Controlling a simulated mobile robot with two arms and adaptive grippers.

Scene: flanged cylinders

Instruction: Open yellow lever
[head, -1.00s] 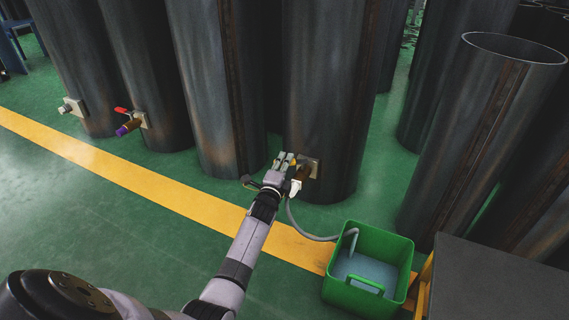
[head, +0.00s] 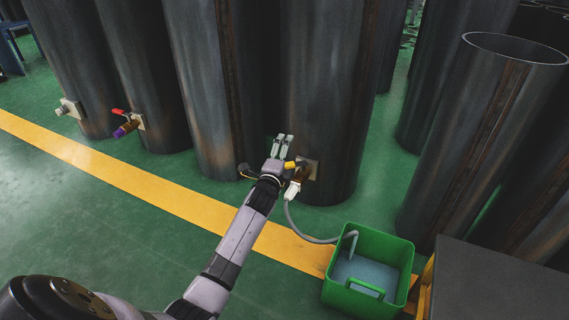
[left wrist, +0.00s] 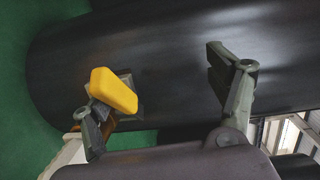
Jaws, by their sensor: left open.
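The yellow lever (head: 290,165) sits on a valve (head: 303,172) low on the dark cylinder in the middle of the head view. It also shows large in the left wrist view (left wrist: 114,90), overlapping one finger. My left gripper (head: 284,138) is open just left of the valve, its fingers pointing toward the cylinder. In the left wrist view the gripper (left wrist: 160,100) has its fingers wide apart, with the lever by the left finger and bare cylinder between them. I cannot tell whether the finger touches the lever. My right gripper is out of view.
A grey hose (head: 302,232) runs from a white fitting (head: 292,191) under the valve into a green bin (head: 340,296) holding liquid. A red-handled valve (head: 127,124) is on a cylinder to the left. A dark-topped table (head: 495,285) stands front right. Green floor is clear at left.

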